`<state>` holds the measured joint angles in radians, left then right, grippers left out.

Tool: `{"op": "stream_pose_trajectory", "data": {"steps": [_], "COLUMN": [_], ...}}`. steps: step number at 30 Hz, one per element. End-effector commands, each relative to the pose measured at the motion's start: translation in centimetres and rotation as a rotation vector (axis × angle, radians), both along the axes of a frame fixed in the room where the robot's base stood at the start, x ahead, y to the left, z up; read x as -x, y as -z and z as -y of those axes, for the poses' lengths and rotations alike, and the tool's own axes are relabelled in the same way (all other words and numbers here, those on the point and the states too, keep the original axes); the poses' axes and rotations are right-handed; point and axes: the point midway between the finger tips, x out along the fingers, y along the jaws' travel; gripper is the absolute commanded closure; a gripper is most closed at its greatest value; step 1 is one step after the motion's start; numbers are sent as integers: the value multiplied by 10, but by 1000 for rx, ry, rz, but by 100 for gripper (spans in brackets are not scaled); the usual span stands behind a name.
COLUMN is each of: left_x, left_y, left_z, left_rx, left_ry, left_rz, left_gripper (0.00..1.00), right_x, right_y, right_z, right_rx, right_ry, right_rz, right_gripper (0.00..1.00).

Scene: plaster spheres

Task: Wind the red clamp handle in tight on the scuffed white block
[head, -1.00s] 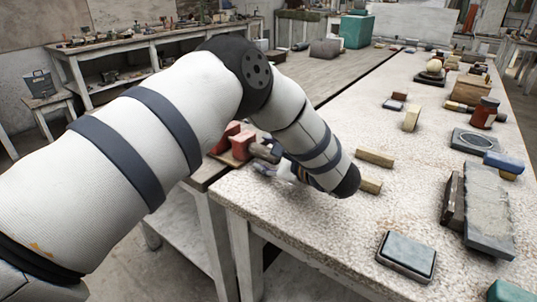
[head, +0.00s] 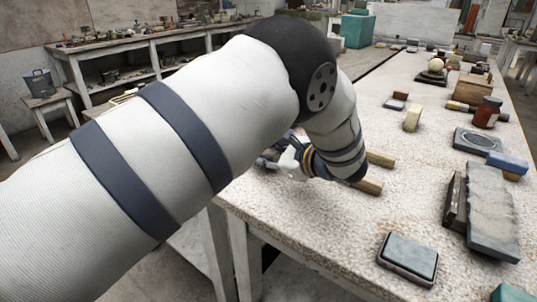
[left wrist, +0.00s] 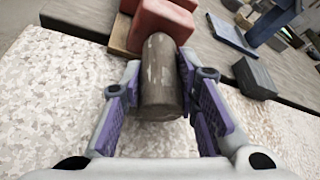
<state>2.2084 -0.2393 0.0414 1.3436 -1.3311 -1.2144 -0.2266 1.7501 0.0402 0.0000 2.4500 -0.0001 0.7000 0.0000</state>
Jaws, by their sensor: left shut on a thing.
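In the left wrist view a worn grey-brown cylindrical handle (left wrist: 160,82) stands out from a red clamp part (left wrist: 160,22) at the top. The handle itself looks bare and scuffed, not red. My left gripper (left wrist: 160,90) has its purple-padded fingers on either side of the handle and is shut on it. In the head view my left gripper (head: 287,160) is at the near left edge of the speckled table, and my arm hides the clamp. I cannot make out the scuffed white block in either view. My right gripper is out of view.
Two tan bars (head: 380,159) (head: 367,186) lie just right of my left wrist on the speckled table (head: 330,225). A grey stone (head: 408,255), a long slab (head: 491,215) and a red-brown jar (head: 487,112) are farther right. A dark block (left wrist: 254,78) lies right of the clamp.

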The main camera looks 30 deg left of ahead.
Motion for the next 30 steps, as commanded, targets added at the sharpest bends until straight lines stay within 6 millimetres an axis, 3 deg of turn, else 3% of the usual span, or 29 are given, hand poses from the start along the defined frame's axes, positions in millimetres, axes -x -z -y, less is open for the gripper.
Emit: {"op": "stream_pose_trajectory", "data": {"steps": [18, 30], "left_x": [-4, -4], "left_y": [4, 2], "left_z": [0, 0], "left_rx": [-50, -70], "left_ry": [4, 5], "left_rz": [-571, -826], "left_gripper": [100, 100], "right_x": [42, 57], "right_y": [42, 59], "right_z": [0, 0], "right_rx": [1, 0], "right_ry": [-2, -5], "right_rz": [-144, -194], "right_gripper": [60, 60]}}
